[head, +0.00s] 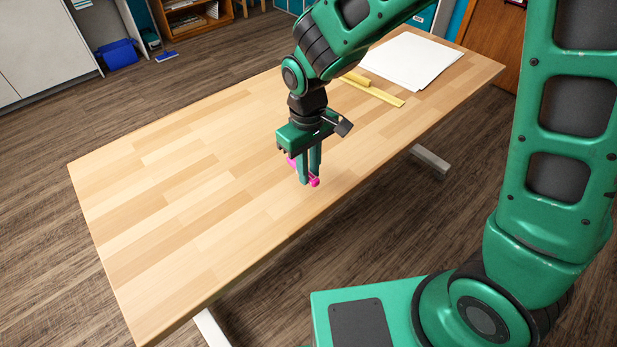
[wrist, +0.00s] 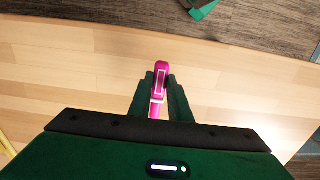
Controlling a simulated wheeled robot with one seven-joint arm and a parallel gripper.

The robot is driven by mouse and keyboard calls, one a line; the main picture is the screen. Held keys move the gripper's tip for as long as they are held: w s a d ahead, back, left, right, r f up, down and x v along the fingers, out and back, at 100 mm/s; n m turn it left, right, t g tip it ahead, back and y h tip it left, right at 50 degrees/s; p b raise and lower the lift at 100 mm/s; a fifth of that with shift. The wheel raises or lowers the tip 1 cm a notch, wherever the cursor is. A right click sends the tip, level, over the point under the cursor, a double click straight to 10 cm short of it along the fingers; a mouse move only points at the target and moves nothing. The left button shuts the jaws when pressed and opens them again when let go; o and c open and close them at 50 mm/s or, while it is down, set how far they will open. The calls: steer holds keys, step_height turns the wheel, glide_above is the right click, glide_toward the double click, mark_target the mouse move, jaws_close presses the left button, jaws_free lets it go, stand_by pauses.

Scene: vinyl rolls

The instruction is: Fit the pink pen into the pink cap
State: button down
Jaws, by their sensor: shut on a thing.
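My gripper (head: 309,182) is over the near part of the table, its fingers pointing down and shut on the pink pen (head: 315,182). Pink shows on both sides of the fingers in the head view, and the fingers hide the middle. In the wrist view the pen (wrist: 162,67) lies between the fingertips (wrist: 160,84), with a white-outlined patch and a pale band along its length. No separate pink cap can be made out. I cannot tell whether one of the pink ends is the cap. I cannot tell if the pen touches the table.
The wooden table (head: 190,190) is bare to the left of my gripper. Behind the gripper lie a yellow ruler-like strip (head: 382,94) and a yellow block (head: 355,79). White paper sheets (head: 412,60) lie at the far right. The table's near edge is close to the gripper.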

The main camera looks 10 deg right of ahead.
steer(key=shift+f, duration=1.75)
steer(key=c, duration=1.6)
jaws_free()
steer(key=shift+f, duration=0.1)
steer(key=shift+c, duration=0.2)
step_height(320, 180, up, 12)
steer(key=shift+w+a+r, duration=0.1)
steer(key=shift+r, duration=0.05)
